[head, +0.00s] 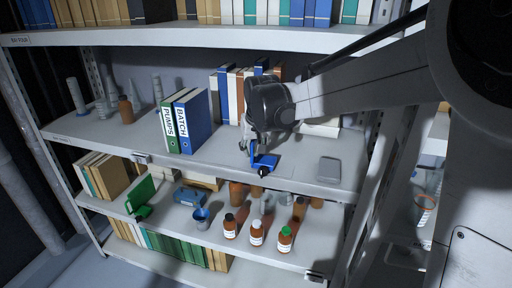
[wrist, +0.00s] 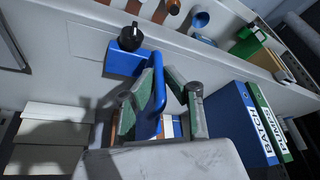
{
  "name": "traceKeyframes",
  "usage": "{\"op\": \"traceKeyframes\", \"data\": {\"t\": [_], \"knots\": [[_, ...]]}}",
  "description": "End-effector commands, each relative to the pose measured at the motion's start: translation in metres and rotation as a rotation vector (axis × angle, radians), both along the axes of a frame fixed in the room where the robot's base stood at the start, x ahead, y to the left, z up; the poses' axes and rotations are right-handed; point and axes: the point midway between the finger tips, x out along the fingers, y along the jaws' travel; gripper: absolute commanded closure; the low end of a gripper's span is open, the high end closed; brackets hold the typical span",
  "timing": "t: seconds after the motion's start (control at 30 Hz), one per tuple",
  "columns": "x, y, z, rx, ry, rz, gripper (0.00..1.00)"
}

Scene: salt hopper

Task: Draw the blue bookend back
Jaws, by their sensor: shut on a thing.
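The blue bookend (head: 264,161) is at the front of the middle shelf (head: 225,160) in the head view. Its flat foot with a black knob points toward the shelf's front edge. My gripper (head: 257,146) reaches down onto it from above. In the wrist view the bookend's upright (wrist: 158,92) stands between the two green-padded fingers of my gripper (wrist: 164,78), which are closed on it. The foot (wrist: 125,60) and the knob (wrist: 131,37) show beyond the fingers. My gripper hides part of the bookend in the head view.
Two binders, PUMPS (head: 167,126) and BATCH (head: 192,122), stand left of my gripper. A row of books (head: 222,95) is behind it. A grey flat box (head: 329,169) lies to the right. Bottles (head: 256,233) and a green bookend (head: 142,198) are on the shelf below.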

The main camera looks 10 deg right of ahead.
Motion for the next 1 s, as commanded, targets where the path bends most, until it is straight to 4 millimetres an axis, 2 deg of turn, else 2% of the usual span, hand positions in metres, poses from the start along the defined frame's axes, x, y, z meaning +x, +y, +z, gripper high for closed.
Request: {"op": "traceKeyframes", "data": {"t": [0.43, 0.47, 0.57, 0.87, 1.0], "knots": [[-0.003, 0.001, 0.001, 0.000, -0.001, 0.009, 1.00], [-0.003, 0.001, 0.001, 0.000, -0.001, 0.009, 0.86], [-0.003, 0.001, 0.001, 0.000, -0.001, 0.008, 0.73], [-0.003, 0.001, 0.002, 0.000, -0.001, 0.008, 0.72], [-0.008, 0.000, 0.013, 0.000, -0.001, 0.008, 0.72]]}}
